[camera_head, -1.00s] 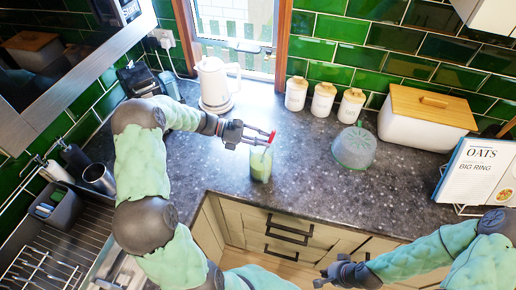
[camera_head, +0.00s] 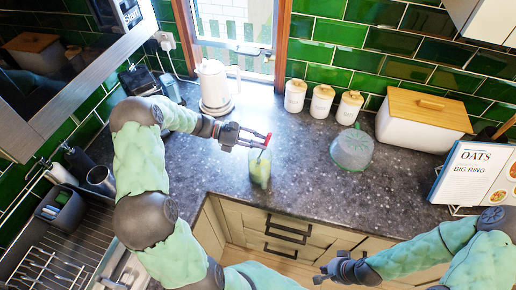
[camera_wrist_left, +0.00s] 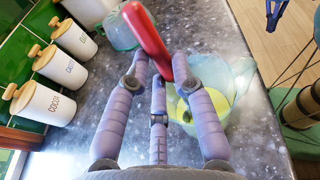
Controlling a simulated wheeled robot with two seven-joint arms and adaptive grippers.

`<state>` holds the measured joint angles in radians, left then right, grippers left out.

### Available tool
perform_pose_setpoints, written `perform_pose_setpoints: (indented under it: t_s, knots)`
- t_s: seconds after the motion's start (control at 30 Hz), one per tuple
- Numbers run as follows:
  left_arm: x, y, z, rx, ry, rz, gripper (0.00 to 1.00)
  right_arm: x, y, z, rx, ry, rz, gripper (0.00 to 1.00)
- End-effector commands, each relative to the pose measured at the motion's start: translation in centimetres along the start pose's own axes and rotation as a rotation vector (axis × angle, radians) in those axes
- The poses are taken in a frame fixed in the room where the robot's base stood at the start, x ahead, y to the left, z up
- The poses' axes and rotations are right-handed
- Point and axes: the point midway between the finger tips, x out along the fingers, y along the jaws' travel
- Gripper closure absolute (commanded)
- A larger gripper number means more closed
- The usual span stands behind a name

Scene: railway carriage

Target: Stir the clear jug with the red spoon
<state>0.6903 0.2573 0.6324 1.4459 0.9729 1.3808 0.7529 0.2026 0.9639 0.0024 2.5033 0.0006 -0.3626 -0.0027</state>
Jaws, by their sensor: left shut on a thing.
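The clear jug (camera_head: 260,173) stands on the dark counter near its front inner corner and holds something yellow-green. It also shows in the left wrist view (camera_wrist_left: 243,82), to the right of the fingers. My left gripper (camera_head: 262,140) is just above the jug's mouth, shut on the red spoon (camera_head: 268,138). The spoon's red handle (camera_wrist_left: 148,40) stands up between the fingers in the wrist view. A thin dark stem seems to run down toward the jug's mouth; its lower end is hard to see. My right gripper (camera_head: 326,274) is low at the front, away from the jug, its fingers too small to judge.
A white kettle (camera_head: 215,88) stands behind the jug. Three white canisters (camera_head: 321,103), a clear greenish bowl (camera_head: 352,150) and a white bin with a wooden lid (camera_head: 420,125) are to the right. A recipe book (camera_head: 470,175) stands far right. The counter around the jug is clear.

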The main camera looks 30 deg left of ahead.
Motion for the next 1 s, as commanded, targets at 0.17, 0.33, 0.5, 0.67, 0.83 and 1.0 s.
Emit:
perform_pose_setpoints:
  t_s: [0.17,0.33,0.5,0.67,0.83,1.0]
  knots:
    - [-0.5,-0.1,2.1,0.005,-0.001,0.001,1.0,-1.6,-0.6,0.1,0.0,0.0,0.0,1.0]
    - [-0.9,-0.2,3.6,0.007,-0.002,0.002,1.0,-2.7,-1.0,0.1,0.0,0.0,0.0,1.0]
    - [-1.3,-0.3,5.1,0.008,-0.002,0.003,1.0,-3.9,-1.4,0.1,0.0,0.0,0.0,1.0]
    - [-1.6,-0.5,6.4,0.009,-0.002,0.003,1.0,-4.9,-1.8,0.2,0.0,0.0,0.0,1.0]
    - [-1.9,-0.7,7.8,0.009,-0.003,0.003,1.0,-6.0,-2.2,0.2,0.0,0.0,0.0,1.0]
    - [-2.3,-0.8,9.2,0.009,-0.003,0.003,1.0,-7.2,-2.5,0.3,0.0,0.0,0.0,1.0]
